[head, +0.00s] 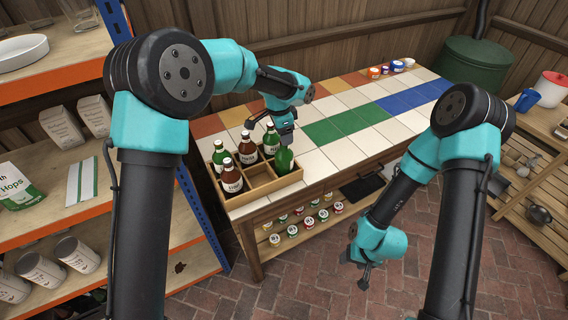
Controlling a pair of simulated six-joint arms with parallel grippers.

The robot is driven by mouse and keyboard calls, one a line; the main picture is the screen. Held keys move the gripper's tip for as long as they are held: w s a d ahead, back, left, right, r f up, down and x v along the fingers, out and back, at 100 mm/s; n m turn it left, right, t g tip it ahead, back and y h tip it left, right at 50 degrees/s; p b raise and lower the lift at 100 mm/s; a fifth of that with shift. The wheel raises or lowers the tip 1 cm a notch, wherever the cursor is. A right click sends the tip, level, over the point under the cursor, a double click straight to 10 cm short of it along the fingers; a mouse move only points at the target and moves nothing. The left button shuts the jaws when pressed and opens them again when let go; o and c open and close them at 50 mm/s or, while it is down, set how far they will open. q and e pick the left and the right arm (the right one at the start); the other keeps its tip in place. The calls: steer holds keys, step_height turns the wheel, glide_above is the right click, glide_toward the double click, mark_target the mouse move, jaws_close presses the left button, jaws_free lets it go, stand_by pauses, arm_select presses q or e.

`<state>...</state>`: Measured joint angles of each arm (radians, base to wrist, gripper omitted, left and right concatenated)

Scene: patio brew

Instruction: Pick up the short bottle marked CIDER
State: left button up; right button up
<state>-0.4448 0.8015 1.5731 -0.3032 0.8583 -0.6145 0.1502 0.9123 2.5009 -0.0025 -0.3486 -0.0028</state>
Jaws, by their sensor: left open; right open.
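A wooden crate (262,191) with compartments stands at the near left end of the tiled table. It holds several bottles. My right gripper (358,272) is open and empty, low before the table.
The tiled table top (340,150) is clear right of the crate. Small jars (385,70) stand at its far end, and several small cans (309,222) on its lower shelf. A shelf rack is at left; a wooden bench with a blue cup (527,99) is at right.

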mark_target(284, 158)
arm_select(q)
step_height(284, 158, down, 4)
steer(key=shift+w+d+f, duration=0.1)
steer(key=shift+w+f, duration=0.05)
steer(key=shift+f, duration=0.1)
steer(key=shift+c, duration=0.4)
jaws_close()
stand_by(0.4)
